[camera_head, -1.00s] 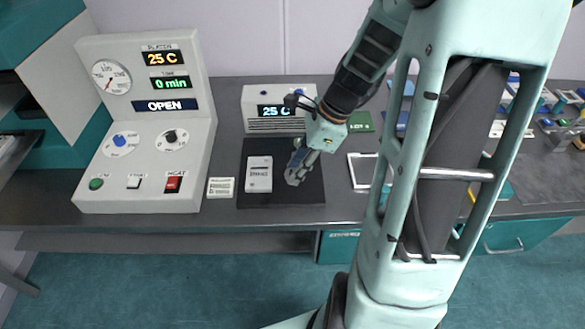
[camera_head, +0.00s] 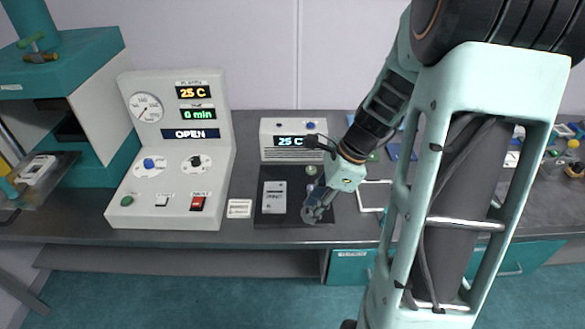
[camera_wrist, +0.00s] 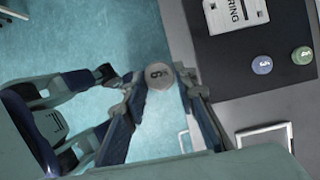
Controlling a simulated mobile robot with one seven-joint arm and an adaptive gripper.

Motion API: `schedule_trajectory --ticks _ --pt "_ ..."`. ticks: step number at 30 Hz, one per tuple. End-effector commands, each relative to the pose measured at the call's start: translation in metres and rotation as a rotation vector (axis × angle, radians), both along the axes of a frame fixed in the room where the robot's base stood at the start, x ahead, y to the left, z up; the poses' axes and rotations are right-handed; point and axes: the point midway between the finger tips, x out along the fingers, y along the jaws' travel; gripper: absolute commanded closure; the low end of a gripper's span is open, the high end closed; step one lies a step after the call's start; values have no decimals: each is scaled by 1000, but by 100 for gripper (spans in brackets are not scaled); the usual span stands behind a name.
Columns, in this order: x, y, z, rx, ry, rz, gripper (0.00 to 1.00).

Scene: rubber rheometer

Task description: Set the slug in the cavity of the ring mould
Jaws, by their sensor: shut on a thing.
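My gripper (camera_wrist: 160,80) is shut on a round grey slug (camera_wrist: 159,74) marked with a digit, gripped between the fingertips. In the head view my gripper (camera_head: 313,213) is over the front part of a black mat (camera_head: 288,218). The wrist view shows teal floor behind the slug. A pale slab (camera_head: 274,197) lies on the mat; its lettering includes "RING" in the wrist view (camera_wrist: 237,14). I see no clear cavity in it, and cannot tell whether it is the ring mould. The held slug is not distinguishable in the head view.
A blue disc (camera_wrist: 262,65) and a green disc (camera_wrist: 302,55) lie on the mat. A control console (camera_head: 172,165) reading OPEN stands left, with a teal press (camera_head: 75,75) holding a pale block (camera_head: 38,170) beyond. A pale frame (camera_wrist: 265,134) lies right of the mat.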

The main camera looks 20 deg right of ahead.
Motion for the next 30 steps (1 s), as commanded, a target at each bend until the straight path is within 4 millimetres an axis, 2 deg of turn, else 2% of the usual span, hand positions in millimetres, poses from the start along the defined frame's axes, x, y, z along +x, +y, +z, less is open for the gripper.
schedule_trajectory --ticks 5,8,11,21,25,30 --pt "1 1 0 0 0 18 91" --pt "4 6 -2 1 1 109 91" --pt "9 15 -5 1 1 302 91" --pt "31 49 -24 0 4 1293 91" --pt "39 56 -28 0 4 1577 91" --pt "47 59 -31 0 3 1795 91"
